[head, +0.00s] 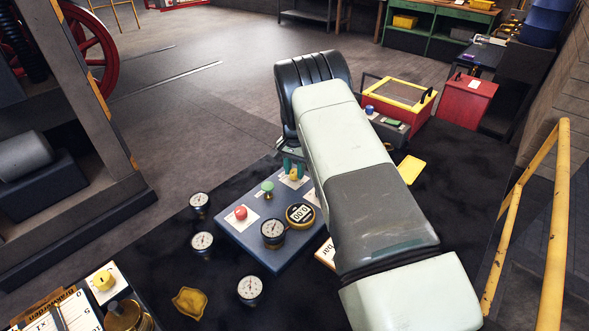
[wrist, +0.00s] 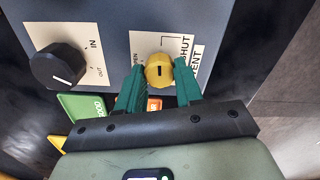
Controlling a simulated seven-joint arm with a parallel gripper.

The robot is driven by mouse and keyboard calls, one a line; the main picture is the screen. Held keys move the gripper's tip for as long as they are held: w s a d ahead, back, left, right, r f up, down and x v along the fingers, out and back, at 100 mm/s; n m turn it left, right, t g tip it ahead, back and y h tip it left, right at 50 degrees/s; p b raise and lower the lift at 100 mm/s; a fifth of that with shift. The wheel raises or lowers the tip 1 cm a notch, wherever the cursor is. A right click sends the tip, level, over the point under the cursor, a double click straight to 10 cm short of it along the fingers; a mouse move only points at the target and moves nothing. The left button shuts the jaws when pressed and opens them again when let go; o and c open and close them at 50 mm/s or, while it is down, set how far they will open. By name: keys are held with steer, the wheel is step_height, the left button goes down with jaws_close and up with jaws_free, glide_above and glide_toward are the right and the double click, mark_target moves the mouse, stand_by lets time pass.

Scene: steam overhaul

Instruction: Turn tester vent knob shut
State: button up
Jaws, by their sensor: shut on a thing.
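The tester (head: 262,245) is a blue-grey box on the dark bench, and its panel shows close up in the wrist view (wrist: 105,18). Its vent knob is yellow with a dark mark (wrist: 158,72), on a white plate lettered OPEN at left and SHUT and VENT at right. The mark runs roughly up and down in the wrist view; I cannot tell exactly where it points. My gripper (wrist: 160,75) has its green fingers on both sides of the knob and is shut on it. In the head view, the knob (head: 294,174) shows just below the fingers.
A black IN/OUT knob (wrist: 58,66) is beside the vent plate. The tester also carries a red knob (head: 241,212), a green knob (head: 267,187), a gauge (head: 273,232) and a 00.0 readout (head: 300,214).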

mark_target(295, 171)
steer(key=shift+s+m, duration=0.1)
steer(key=shift+m, duration=0.5)
steer(key=o, duration=1)
steer(key=shift+o, duration=0.2)
step_height(295, 171, up, 11)
